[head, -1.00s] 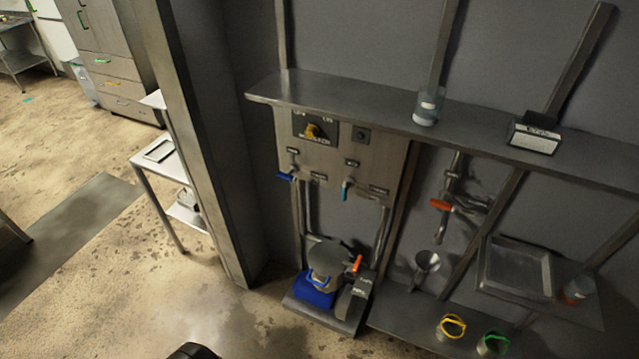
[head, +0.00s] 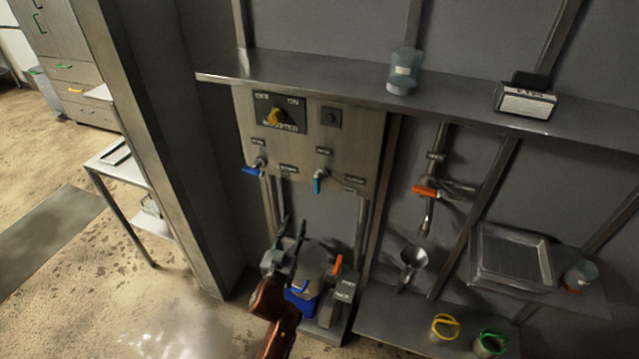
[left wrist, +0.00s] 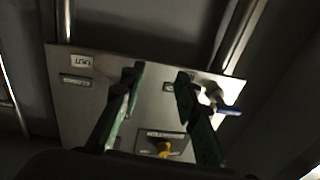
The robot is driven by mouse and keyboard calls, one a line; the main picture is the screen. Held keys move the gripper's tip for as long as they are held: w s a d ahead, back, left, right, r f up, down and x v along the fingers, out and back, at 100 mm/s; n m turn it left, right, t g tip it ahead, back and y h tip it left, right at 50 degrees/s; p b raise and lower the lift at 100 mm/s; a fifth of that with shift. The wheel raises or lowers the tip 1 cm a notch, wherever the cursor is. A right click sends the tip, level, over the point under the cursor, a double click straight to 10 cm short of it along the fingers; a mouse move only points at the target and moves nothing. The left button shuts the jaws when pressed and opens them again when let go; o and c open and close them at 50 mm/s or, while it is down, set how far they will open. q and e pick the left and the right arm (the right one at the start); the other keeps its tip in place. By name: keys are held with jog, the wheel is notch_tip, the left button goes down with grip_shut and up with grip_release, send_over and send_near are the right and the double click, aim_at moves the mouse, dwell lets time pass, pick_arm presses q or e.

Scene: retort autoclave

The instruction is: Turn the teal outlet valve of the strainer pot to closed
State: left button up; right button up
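The teal outlet valve handle (head: 317,183) hangs pointing down from its pipe stub on the steel panel (head: 352,135) in the head view. A blue valve handle (head: 251,171) lies about sideways to its left; it also shows in the left wrist view (left wrist: 229,111). My left gripper (head: 292,224) is open and empty, below the panel and lower left of the teal handle, apart from it. In the left wrist view its two green-dark fingers (left wrist: 160,75) stand spread before the panel, seen upside down. I cannot make out the teal handle there. My right gripper is not in view.
A yellow switch knob (head: 275,116) sits above the valves. A shelf (head: 300,92) juts out over the panel. A pot unit with an orange handle (head: 337,265) stands below, behind my left gripper. An orange-handled tap (head: 426,192) is to the right.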

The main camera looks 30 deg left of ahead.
aim_at(316, 182)
pick_arm(q)
jog(key=w+r+t, duration=0.1)
jog(key=w+r, duration=0.2)
jog(key=r, duration=0.1)
jog(key=w+d+r+t+h, duration=0.1)
jog(key=w+r+t, duration=0.1)
jog(key=w+r, duration=0.1)
jog(key=w+d+r+m+t+b, duration=0.1)
jog(key=w+r, duration=0.2)
jog(key=r, duration=0.3)
jog(key=shift+w, duration=0.4)
jog(key=shift+w+a+r, duration=0.1)
jog(key=shift+w+r, duration=0.05)
jog(key=shift+w, duration=0.25)
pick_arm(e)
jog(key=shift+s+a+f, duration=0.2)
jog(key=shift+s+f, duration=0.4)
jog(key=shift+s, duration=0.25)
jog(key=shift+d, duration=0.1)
pick_arm(q)
jog(key=shift+c, duration=0.8)
grip_shut()
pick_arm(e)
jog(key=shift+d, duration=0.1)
